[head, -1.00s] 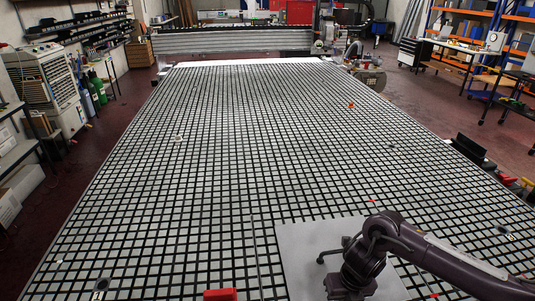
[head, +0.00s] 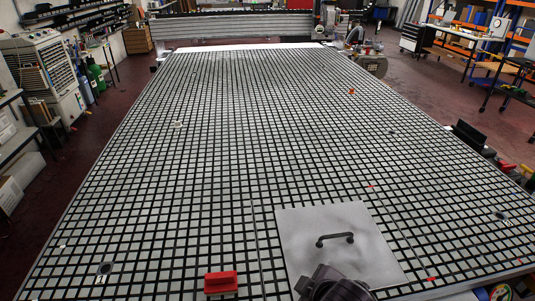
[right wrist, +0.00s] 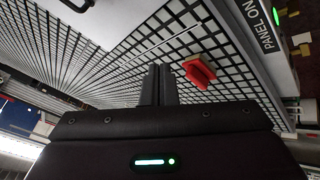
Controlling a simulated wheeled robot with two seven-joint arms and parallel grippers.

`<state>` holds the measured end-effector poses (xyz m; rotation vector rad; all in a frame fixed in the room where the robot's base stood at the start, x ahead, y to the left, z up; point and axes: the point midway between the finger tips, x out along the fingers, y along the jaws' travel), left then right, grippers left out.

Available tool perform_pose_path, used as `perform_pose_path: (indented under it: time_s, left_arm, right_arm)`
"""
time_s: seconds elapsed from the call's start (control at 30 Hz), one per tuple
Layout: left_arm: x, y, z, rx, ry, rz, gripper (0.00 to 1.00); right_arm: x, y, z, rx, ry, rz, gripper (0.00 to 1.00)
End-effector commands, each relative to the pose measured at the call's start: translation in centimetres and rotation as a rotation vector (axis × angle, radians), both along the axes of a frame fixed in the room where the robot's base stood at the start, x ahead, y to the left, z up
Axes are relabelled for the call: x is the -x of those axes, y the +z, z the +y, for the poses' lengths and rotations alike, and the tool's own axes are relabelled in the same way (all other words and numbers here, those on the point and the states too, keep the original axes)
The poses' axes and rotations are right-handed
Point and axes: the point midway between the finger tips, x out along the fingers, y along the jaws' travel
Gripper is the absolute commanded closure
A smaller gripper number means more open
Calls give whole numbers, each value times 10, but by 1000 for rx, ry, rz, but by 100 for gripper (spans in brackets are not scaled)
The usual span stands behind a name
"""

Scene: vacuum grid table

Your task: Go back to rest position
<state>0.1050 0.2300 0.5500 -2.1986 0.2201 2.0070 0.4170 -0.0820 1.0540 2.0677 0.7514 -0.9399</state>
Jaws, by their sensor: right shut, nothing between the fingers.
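My right gripper (right wrist: 158,84) shows in the right wrist view with its two dark fingers together and nothing between them. It is apart from the red block (right wrist: 200,72), which appears just right of the fingertips. In the head view a dark part of my right arm shows at the bottom edge, in front of the grey square plate (head: 305,225); the fingers cannot be made out there. The plate lies flat on the grid table (head: 180,200) and has a black handle (head: 335,239). My left gripper is not in view.
The red block also shows in the head view (head: 221,282), left of the plate at the table's near edge. A label reading "PANEL ON" (right wrist: 260,25) with a green light is at the right of the wrist view. Most of the grid table is clear.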

Motion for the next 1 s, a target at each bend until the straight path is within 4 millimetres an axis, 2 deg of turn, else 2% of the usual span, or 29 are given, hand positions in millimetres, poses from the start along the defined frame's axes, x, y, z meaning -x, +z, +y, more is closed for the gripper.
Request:
perform_pose_path:
  time_s: [0.03,0.2,0.5,0.87,1.0]
  left_arm:
    - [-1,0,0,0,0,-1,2]
    - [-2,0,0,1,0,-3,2]
    - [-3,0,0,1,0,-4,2]
    - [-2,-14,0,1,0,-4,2]
    - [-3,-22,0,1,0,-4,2]
  right_arm:
    - [10,-3,-15,-35,-101,51,100]
    - [40,-11,-58,-114,-393,187,100]
    - [99,-21,-115,-198,-806,381,100]
    - [78,-131,-110,-177,-793,408,100]
    - [78,-189,-109,-169,-790,425,100]
